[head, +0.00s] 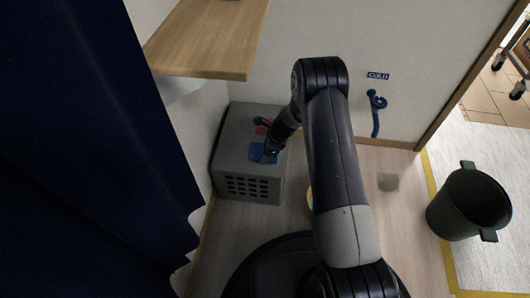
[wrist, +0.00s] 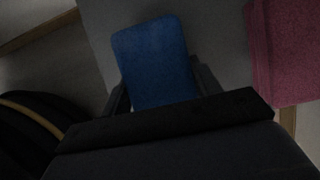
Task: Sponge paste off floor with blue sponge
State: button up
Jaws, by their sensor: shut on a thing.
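The blue sponge (head: 257,151) is at the top of a grey crate (head: 249,188) in the head view. My gripper (head: 271,152) reaches down over the crate and is shut on the sponge. In the wrist view the blue sponge (wrist: 158,55) sticks out from between the two fingers of my gripper (wrist: 162,92). I cannot tell whether the sponge touches the crate top.
A dark green bucket (head: 468,204) stands at the right. A blue tap with a hose (head: 376,106) is on the wall. A wooden shelf (head: 210,38) overhangs behind the crate, and a navy curtain (head: 80,150) fills the left.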

jog(key=shift+f+b, duration=0.3)
jog(key=o, duration=1)
jog(key=shift+r, duration=0.15)
jog(key=p+v, duration=0.1)
jog(key=v, duration=0.2)
jog(key=p+v, duration=0.2)
jog(key=v, duration=0.2)
jog(key=s+p+v, duration=0.1)
jog(key=p+v, duration=0.1)
jog(key=v, duration=0.1)
jog(key=shift+r, duration=0.4)
jog(key=shift+a, duration=0.1)
